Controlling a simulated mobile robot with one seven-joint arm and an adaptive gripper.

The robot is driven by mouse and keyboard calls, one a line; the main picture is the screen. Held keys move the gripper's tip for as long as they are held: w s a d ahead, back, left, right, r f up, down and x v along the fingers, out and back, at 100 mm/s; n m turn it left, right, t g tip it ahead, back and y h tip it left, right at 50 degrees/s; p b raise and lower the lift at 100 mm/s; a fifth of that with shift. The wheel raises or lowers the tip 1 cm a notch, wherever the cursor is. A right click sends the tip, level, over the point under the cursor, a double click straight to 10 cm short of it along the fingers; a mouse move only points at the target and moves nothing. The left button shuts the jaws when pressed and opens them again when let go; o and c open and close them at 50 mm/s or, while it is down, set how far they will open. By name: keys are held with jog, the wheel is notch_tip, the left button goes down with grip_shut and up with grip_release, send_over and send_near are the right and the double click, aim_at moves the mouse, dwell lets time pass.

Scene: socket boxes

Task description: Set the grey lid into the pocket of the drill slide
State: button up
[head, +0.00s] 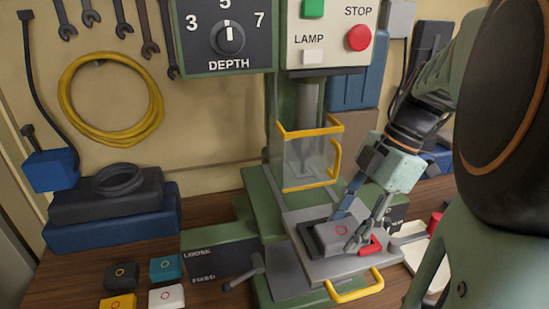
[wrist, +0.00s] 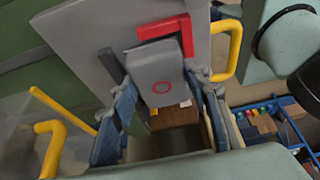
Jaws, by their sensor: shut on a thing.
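The grey lid (head: 342,231), marked with a red ring, is between the fingers of my gripper (head: 350,224), which is shut on it. The lid also shows in the wrist view (wrist: 160,74), with a finger on either side. It is over the drill slide (head: 380,262), a grey plate with a yellow front handle. The pocket is edged by a red corner piece (wrist: 163,34) and a dark bar (wrist: 111,66). The lid lies close to both. The pocket floor is hidden, and I cannot tell whether the lid is raised or resting.
A clear guard (head: 305,160) with a yellow frame stands behind the slide. Black (head: 121,277), teal (head: 166,269), yellow (head: 118,303) and white (head: 166,297) pieces lie at the front left. A clamp lever (head: 245,275) juts out left of the slide.

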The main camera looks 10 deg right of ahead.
jog(key=o, duration=1.2)
jog(key=shift+w, duration=0.1)
jog(key=shift+r, duration=0.1)
jog(key=v, duration=1.1)
jog(key=shift+d+r, duration=0.25)
jog(key=shift+r, duration=0.1)
